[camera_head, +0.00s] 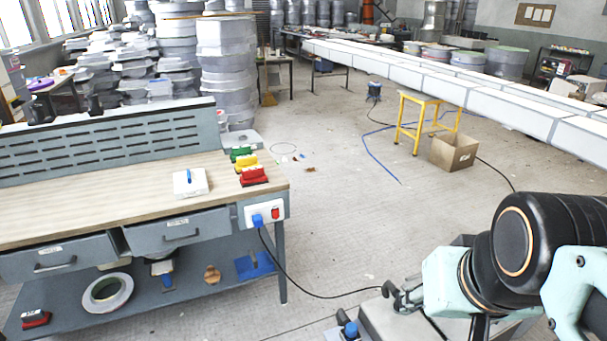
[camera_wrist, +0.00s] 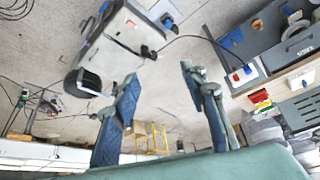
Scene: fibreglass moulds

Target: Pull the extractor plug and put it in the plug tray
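The blue plug (camera_head: 257,220) sits in a white socket box (camera_head: 278,212) on the front right corner of the workbench, beside a red switch. In the wrist view the plug (camera_wrist: 234,77) lies to the right of my fingers. Its black cable runs down to the floor and over to a grey wheeled machine (camera_wrist: 118,50), probably the extractor. My gripper (camera_wrist: 158,78) is open and empty, well apart from the plug. A blue tray-like piece (camera_head: 262,266) lies on the lower shelf, and a white one (camera_head: 190,183) with a blue item lies on the benchtop; I cannot tell which is the plug tray.
Green, yellow and red-handled blocks (camera_head: 253,176) line the benchtop's right end. The bench has drawers and a slotted back panel (camera_head: 110,146). A yellow stool (camera_head: 420,115) and cardboard box (camera_head: 454,152) stand farther back. The floor right of the bench is largely clear, with the cable across it.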

